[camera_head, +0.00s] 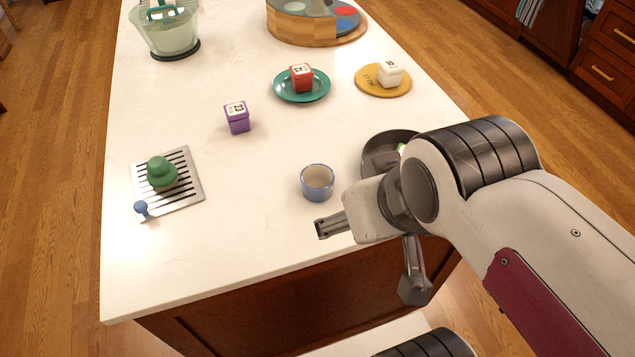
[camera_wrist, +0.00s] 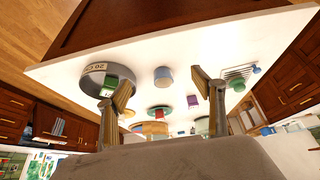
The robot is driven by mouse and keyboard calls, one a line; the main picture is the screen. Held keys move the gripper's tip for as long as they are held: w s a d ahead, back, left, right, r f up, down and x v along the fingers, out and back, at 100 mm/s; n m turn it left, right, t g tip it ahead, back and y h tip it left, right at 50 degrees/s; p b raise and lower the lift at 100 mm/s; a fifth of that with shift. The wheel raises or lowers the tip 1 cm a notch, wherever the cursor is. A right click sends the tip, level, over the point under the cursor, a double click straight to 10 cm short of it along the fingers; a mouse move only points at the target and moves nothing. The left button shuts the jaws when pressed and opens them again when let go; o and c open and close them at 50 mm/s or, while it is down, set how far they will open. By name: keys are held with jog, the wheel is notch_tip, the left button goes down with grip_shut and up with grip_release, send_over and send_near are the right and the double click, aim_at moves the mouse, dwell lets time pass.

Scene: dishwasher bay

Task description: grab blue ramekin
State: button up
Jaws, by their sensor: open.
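The blue ramekin (camera_head: 317,182) stands upright on the white counter, with a pale inside, near the counter's front edge. My gripper (camera_head: 328,228) is just in front of it in the head view, apart from it and empty. In the wrist view the ramekin (camera_wrist: 163,76) appears upside down, between and beyond the two open fingers (camera_wrist: 160,95). Nothing lies between the fingers.
A dark bowl (camera_head: 378,150) stands right of the ramekin, partly hidden by my arm. A slotted metal plate (camera_head: 190,188) with a green object (camera_head: 161,172) is left. A purple box (camera_head: 237,118), green plate (camera_head: 284,93) and yellow coaster (camera_head: 371,86) are farther back.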

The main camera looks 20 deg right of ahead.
jog(key=w+d+f+n+t+h, duration=0.2)
jog(key=w+d+n+t+h, duration=0.15)
jog(key=w+d, duration=1.3)
jog(key=w+a+f+n+y, duration=0.1)
jog(key=a+f+y, duration=0.1)
jog(key=f, duration=0.1)
jog(key=w+a+f+n+t+y, duration=0.1)
jog(key=a+f+y, duration=0.1)
jog(key=y, duration=0.1)
jog(key=w+a+f+n+t+y, duration=0.1)
jog(key=w+a+f+n+y, duration=0.1)
jog(key=f+y, duration=0.1)
jog(key=shift+a+f, duration=0.35)
jog(key=shift+a, duration=0.05)
jog(key=s+a+y, duration=0.1)
jog(key=s+a+f+y, duration=0.1)
jog(key=s, duration=0.1)
jog(key=s+a+f+y, duration=0.1)
jog(key=y, duration=0.1)
jog(key=shift+s+a+n+g, duration=0.1)
jog(key=shift+s+n+g, duration=0.05)
jog(key=shift+n+g, duration=0.15)
jog(key=shift+s+a+y, duration=0.25)
jog(key=shift+s+a, duration=0.05)
jog(key=shift+s, duration=0.2)
jog(key=shift+w, duration=0.1)
